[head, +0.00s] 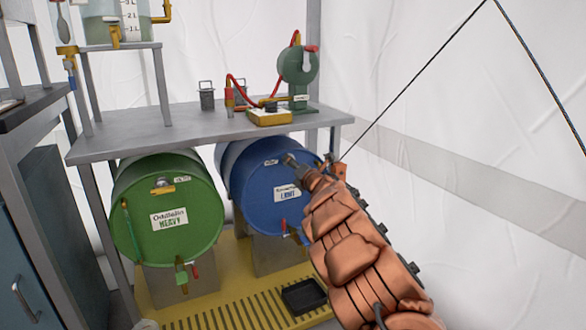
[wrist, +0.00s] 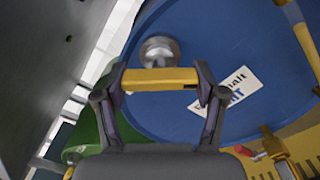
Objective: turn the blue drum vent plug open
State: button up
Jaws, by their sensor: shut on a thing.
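The blue drum (head: 248,196) lies on its side under the grey bench, with a white label (head: 287,194) reading LIGHT on its face. My gripper (head: 288,158) reaches the upper part of that face. In the wrist view my gripper (wrist: 158,84) is shut on the yellow bar handle of the vent plug (wrist: 150,79), one finger at each end. A round metal fitting (wrist: 159,48) shows just beyond the bar on the blue face (wrist: 220,40). In the head view my gripper hides the plug.
A green drum (head: 140,225) labelled HEAVY lies to the left, with its own yellow-handled plug (head: 162,186). The grey bench (head: 190,127) is close above my gripper and carries a green pump (head: 297,65). A black tray (head: 303,295) sits below on the yellow grating (head: 235,310).

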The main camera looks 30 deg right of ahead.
jog(key=n, duration=0.5)
jog(key=shift+f+n, duration=0.15)
jog(key=shift+n, duration=0.15)
jog(key=shift+d+n, duration=0.1)
jog(key=shift+n, duration=1.6)
jog(key=o, duration=1.2)
jog(key=shift+c, duration=0.2)
jog(key=shift+s, duration=0.15)
jog(key=s+a, duration=0.1)
jog(key=s, duration=1)
jog(key=shift+s, duration=0.3)
